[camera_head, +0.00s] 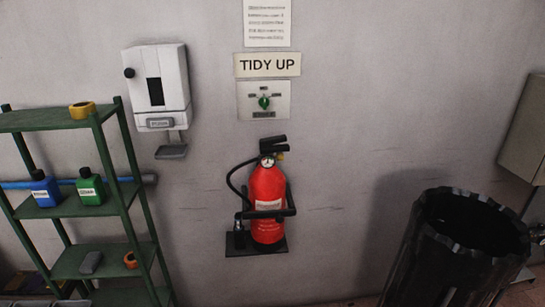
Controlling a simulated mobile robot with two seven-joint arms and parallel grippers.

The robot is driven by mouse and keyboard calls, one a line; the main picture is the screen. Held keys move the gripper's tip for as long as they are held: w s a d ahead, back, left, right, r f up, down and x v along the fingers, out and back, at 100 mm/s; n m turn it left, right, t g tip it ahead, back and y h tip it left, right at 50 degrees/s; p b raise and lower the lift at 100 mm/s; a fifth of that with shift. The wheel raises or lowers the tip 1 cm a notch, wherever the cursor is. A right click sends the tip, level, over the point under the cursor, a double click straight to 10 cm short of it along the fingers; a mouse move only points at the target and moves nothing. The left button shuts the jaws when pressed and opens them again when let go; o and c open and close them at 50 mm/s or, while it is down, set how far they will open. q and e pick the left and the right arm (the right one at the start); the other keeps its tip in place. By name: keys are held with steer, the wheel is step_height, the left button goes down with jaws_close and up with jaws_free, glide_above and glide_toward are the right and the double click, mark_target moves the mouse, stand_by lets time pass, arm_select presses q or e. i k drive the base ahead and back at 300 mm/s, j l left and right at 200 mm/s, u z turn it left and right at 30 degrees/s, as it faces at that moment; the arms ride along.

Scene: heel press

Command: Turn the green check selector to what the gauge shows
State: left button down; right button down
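The green check selector (264,102) is a small green knob on a pale plate (245,110) on the wall, under a "TIDY UP" sign (269,65). Small labels sit around the knob, too small to read surely. The knob looks roughly upright. The gauge (267,161) is a small white dial at the top of a red fire extinguisher (268,200); its needle is too small to read. The extinguisher stands upright on a dark wall bracket (257,248) below the selector. Neither of my grippers is in view.
A green shelf rack (112,200) with a blue bottle (44,190), a green bottle (90,188) and yellow tape (82,110) stands left. A white dispenser (160,85) hangs on the wall. A black bin (440,250) stands right. The wall around the selector is clear.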

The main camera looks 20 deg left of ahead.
mark_target(264, 103)
steer(key=i+l+u, duration=0.2)
steer(key=i, duration=0.8)
